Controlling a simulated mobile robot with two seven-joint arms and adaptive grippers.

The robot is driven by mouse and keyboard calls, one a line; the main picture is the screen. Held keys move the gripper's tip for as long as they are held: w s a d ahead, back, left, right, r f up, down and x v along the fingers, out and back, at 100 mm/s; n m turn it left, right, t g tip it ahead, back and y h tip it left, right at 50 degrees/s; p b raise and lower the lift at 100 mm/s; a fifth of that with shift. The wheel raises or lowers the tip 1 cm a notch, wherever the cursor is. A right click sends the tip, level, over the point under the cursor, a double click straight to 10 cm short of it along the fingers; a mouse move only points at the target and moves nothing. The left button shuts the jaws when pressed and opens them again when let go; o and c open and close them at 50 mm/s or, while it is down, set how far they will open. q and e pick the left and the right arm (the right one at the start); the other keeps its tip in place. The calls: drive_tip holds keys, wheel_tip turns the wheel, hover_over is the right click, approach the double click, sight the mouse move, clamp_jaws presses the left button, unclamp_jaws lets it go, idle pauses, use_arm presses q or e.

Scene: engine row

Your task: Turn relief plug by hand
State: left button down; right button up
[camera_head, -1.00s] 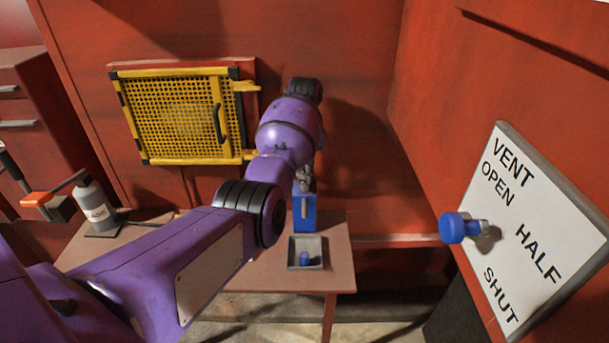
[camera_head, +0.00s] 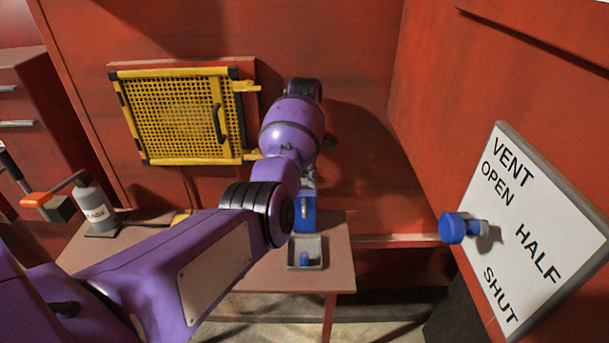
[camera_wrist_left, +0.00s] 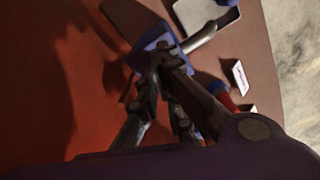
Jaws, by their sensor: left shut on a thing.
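A blue block (camera_head: 305,214) stands on the small table behind a grey tray; it also shows in the left wrist view (camera_wrist_left: 148,48), with a silver lever or spout (camera_wrist_left: 201,38) sticking out from it. My left gripper (camera_head: 308,184) reaches down to the top of this block. In the left wrist view its fingers (camera_wrist_left: 165,58) are shut at the block's top, on a small part that they mostly hide, seemingly the relief plug. I cannot see how far the plug is turned. My right gripper is not in view.
The grey tray (camera_head: 319,264) holds a small blue cylinder (camera_head: 304,259). A bottle (camera_head: 92,205) stands on the table (camera_head: 342,275) at left. A yellow mesh guard (camera_head: 180,115) is on the back wall. At right, a blue knob (camera_head: 453,228) projects from a VENT panel (camera_head: 540,215).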

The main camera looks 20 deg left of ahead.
sight(305, 178)
use_arm(q)
drive_tip(key=shift+s+d+f+n, duration=0.1)
drive_tip(key=shift+f+n, duration=0.1)
drive_tip(key=shift+n, duration=0.55)
drive_tip(key=shift+s+a+f+n, duration=0.1)
drive_tip(key=shift+f+n, duration=0.15)
drive_tip(key=shift+n, duration=0.45)
drive_tip(key=shift+s+d+f+n, duration=0.1)
drive_tip(key=shift+f+n, duration=0.1)
drive_tip(key=shift+n, duration=0.55)
drive_tip(key=c, duration=1.9)
unclamp_jaws()
drive_tip(key=shift+c, duration=0.2)
drive_tip(key=shift+w, duration=0.15)
drive_tip(key=shift+r, duration=0.25)
wheel_tip(305, 178, up, 12)
drive_tip(key=shift+w, duration=0.15)
